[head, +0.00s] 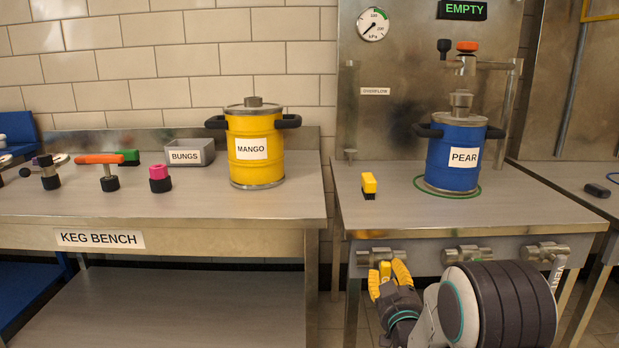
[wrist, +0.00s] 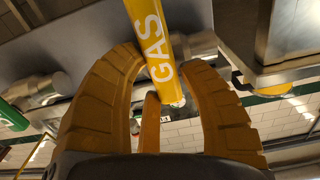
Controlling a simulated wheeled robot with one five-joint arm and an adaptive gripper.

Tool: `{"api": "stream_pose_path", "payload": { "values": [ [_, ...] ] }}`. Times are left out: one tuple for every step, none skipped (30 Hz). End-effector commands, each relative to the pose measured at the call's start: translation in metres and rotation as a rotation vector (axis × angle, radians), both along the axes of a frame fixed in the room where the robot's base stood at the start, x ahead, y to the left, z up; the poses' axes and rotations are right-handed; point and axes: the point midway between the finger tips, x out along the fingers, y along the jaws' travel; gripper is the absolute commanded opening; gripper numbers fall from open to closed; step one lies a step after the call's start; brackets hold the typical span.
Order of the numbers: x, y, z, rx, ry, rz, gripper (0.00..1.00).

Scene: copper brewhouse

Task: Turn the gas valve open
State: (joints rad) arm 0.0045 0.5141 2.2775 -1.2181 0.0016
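The gas valve (head: 380,256) is the leftmost metal fitting on the front edge of the right-hand steel bench. Its yellow handle (wrist: 152,40), lettered GAS, runs between my fingers in the wrist view. My gripper (head: 388,271) is below that valve in the head view, with yellow ribbed fingers pointing up at it. In the wrist view my gripper (wrist: 165,62) has a finger against each side of the handle, and its fingertips appear to touch it. In the head view, the fingers and my wrist hide much of the handle.
Another valve (head: 467,254) and a valve with a pale hanging handle (head: 557,272) are along the same edge. A blue PEAR keg (head: 455,158) stands above. An EMPTY sign (head: 463,10) and pressure gauge (head: 373,24) are on the back panel. The keg bench (head: 240,205) is left.

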Motion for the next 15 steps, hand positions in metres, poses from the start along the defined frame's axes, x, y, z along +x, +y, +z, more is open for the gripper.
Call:
{"api": "stream_pose_path", "payload": {
  "values": [
    [-0.0008, 0.0106, -0.0042, 0.002, 0.011, 0.019, 0.13],
    [-0.0008, 0.0106, -0.0041, 0.002, 0.011, 0.019, 0.11],
    [-0.0008, 0.0106, -0.0038, 0.002, 0.01, 0.019, 0.07],
    [-0.0007, 0.0106, -0.0035, 0.002, 0.009, 0.019, 0.04],
    [-0.0007, 0.0106, -0.0033, 0.002, 0.009, 0.019, 0.02],
    [-0.0006, 0.0106, -0.0029, 0.001, 0.008, 0.019, 0.0],
    [-0.0006, 0.0106, -0.0027, 0.001, 0.007, 0.019, 0.0],
    [-0.0006, 0.0106, -0.0024, 0.001, 0.007, 0.019, 0.39],
    [-0.0005, 0.0106, -0.0022, 0.001, 0.006, 0.019, 0.41],
    [-0.0005, 0.0106, -0.0022, 0.001, 0.006, 0.019, 0.41],
    [-0.0005, 0.0106, -0.0023, 0.001, 0.006, 0.019, 0.41],
    [-0.0005, 0.0106, -0.0025, 0.001, 0.007, 0.019, 0.41],
    [-0.0005, 0.0106, -0.0026, 0.002, 0.007, 0.019, 0.41],
    [-0.0006, 0.0106, -0.0028, 0.002, 0.008, 0.019, 0.41],
    [-0.0006, 0.0106, -0.003, 0.002, 0.008, 0.019, 0.41]
  ]
}}
